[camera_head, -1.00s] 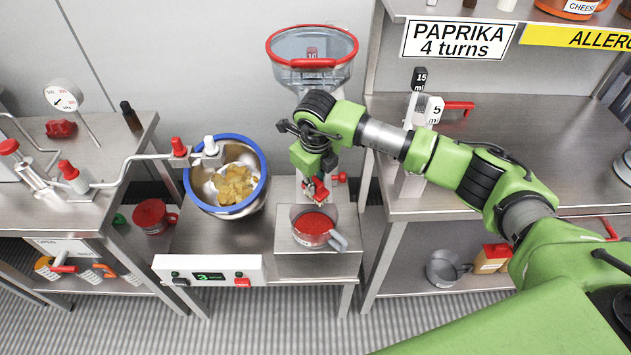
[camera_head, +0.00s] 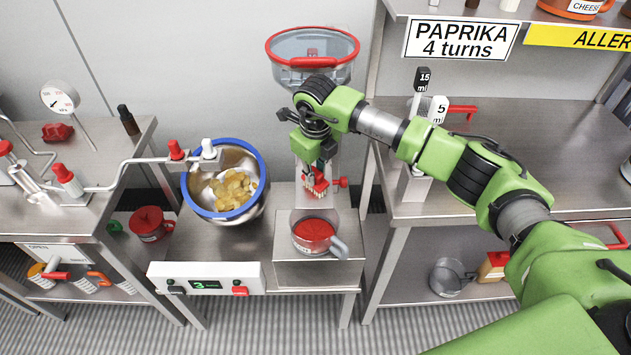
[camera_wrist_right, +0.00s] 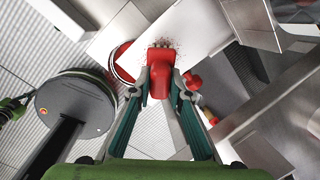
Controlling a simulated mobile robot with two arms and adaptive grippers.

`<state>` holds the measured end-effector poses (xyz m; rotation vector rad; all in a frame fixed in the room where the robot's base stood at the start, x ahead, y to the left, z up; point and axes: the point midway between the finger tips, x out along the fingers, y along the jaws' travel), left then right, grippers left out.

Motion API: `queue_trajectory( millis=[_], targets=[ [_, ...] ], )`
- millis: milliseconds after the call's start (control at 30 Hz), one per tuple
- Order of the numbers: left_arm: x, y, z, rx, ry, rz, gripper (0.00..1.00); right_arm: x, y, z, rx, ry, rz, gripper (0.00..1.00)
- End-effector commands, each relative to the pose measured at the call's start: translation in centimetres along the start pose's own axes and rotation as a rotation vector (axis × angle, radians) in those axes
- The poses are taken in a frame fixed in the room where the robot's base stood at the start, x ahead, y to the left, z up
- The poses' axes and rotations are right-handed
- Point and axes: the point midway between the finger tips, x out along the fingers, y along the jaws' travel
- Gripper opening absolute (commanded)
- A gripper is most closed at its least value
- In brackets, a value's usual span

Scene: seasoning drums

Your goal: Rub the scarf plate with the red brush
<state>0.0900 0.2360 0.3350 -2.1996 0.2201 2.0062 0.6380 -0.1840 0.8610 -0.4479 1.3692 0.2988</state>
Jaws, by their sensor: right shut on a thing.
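My right gripper (camera_head: 311,168) is shut on the red brush (camera_head: 317,184), below the clear hopper. The brush's pale bristles point down, in front of the pale metal scarf plate (camera_head: 330,203). In the right wrist view the red brush (camera_wrist_right: 160,75) sits between the fingers of the gripper (camera_wrist_right: 161,92). Its bristle end lies over the pale plate (camera_wrist_right: 192,22), with red specks around it. I cannot tell whether the bristles touch the plate. My left gripper does not show clearly in either view.
A pot of red powder (camera_head: 314,236) stands on a metal block just below the brush. The clear hopper (camera_head: 311,62) with a red rim is above. A blue-rimmed bowl of yellow pieces (camera_head: 224,180) tilts at left. A bench (camera_head: 500,155) stands at right.

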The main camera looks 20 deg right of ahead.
Motion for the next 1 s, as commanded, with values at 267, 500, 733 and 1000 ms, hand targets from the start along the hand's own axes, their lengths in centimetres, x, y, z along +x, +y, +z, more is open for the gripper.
queue_trajectory(
  millis=[267, 500, 733, 1000],
  targets=[
    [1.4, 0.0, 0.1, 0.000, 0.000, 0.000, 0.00, 0.3, -1.1, 1.2, 0.001, -0.001, 0.000, 0.00],
    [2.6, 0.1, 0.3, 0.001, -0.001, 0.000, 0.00, 0.4, -2.5, 2.7, 0.001, 0.000, 0.000, 0.00],
    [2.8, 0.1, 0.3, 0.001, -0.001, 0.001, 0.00, 0.2, -3.0, 3.0, 0.000, 0.002, -0.001, 0.00],
    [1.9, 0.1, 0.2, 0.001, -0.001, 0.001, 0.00, 0.2, -1.6, 1.6, -0.002, 0.002, 0.001, 0.00]
  ],
)
